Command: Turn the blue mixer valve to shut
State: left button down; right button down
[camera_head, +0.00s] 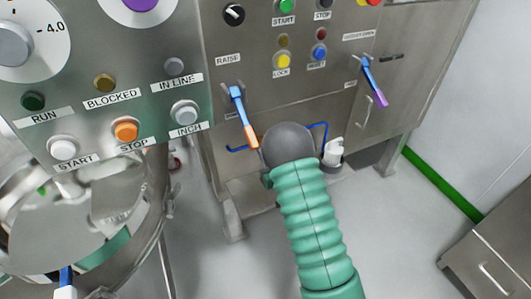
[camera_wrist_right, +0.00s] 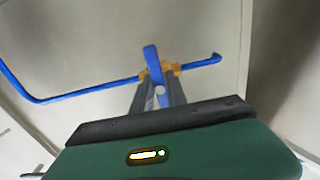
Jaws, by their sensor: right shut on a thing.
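In the right wrist view, the blue mixer valve has a flat blue handle (camera_wrist_right: 151,58) between brass-coloured fittings on a thin blue pipe (camera_wrist_right: 95,91). The handle stands across the pipe. My right gripper (camera_wrist_right: 158,84) is shut on the handle, one dark finger on each side, and hides its lower part. In the head view, the blue pipe (camera_head: 322,138) shows on both sides of my grey wrist, low on the steel cabinet. My wrist hides the valve and the right gripper there.
Above the pipe are a blue lever with an orange end (camera_head: 241,113) and a blue lever with a purple end (camera_head: 373,84). A button panel (camera_head: 150,55) and a steel vessel (camera_head: 150,225) stand at left. A white fitting (camera_head: 333,150) is beside my wrist.

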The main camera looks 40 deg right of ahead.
jog(key=c, duration=1.4)
grip_release()
jog(key=shift+f, duration=0.3)
jog(key=shift+o, duration=0.4)
jog(key=shift+r, duration=0.15)
jog(key=shift+s, duration=0.15)
jog(key=p+v, duration=0.6)
jog(key=v, duration=1)
jog(key=shift+s, duration=0.3)
